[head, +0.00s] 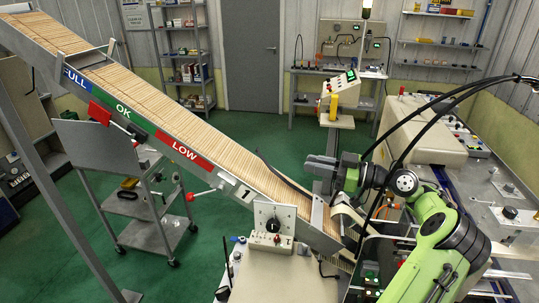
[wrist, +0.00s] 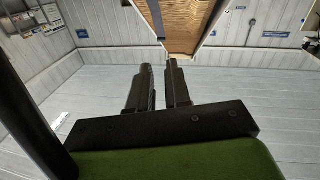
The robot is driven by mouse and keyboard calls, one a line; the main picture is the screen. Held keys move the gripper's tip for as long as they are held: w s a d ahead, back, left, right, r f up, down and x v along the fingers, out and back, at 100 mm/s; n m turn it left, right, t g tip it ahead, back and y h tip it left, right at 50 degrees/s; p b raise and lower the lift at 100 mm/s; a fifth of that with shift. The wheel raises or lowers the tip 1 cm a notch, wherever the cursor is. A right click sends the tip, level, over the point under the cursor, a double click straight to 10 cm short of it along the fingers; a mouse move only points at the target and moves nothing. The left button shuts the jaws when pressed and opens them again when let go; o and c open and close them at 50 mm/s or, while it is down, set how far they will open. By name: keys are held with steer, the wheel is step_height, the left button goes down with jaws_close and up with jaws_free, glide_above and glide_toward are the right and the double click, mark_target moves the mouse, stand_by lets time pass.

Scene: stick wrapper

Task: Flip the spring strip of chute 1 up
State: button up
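Chute 1 (head: 172,118) slopes from the upper left down to the lower right, filled with a layer of wooden sticks. Its number plate "1" (head: 244,193) is on the near side. A dark, thin, curved strip (head: 284,176), apparently the spring strip, lies over the sticks near the lower end, its far end curling up. My gripper (head: 309,165) is above and right of the strip, fingers pointing left. In the wrist view its two dark fingers (wrist: 159,68) stand a little apart with nothing visible between them. The stick-filled chute (wrist: 185,22) shows beyond the fingertips; I cannot make out the strip there.
A control box with a dial (head: 274,222) stands in front of the chute's lower end. A red-handled lever (head: 203,194) sticks out below the chute. A grey cart (head: 150,215) stands at left. A cream machine (head: 425,135) is behind my arm.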

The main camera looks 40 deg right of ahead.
mark_target(260, 154)
steer(key=p+x, duration=0.1)
steer(key=x, duration=1.4)
steer(key=shift+w+a+p, duration=0.2)
steer(key=shift+a+p, duration=0.05)
steer(key=shift+p, duration=0.1)
jaws_close()
stand_by(0.3)
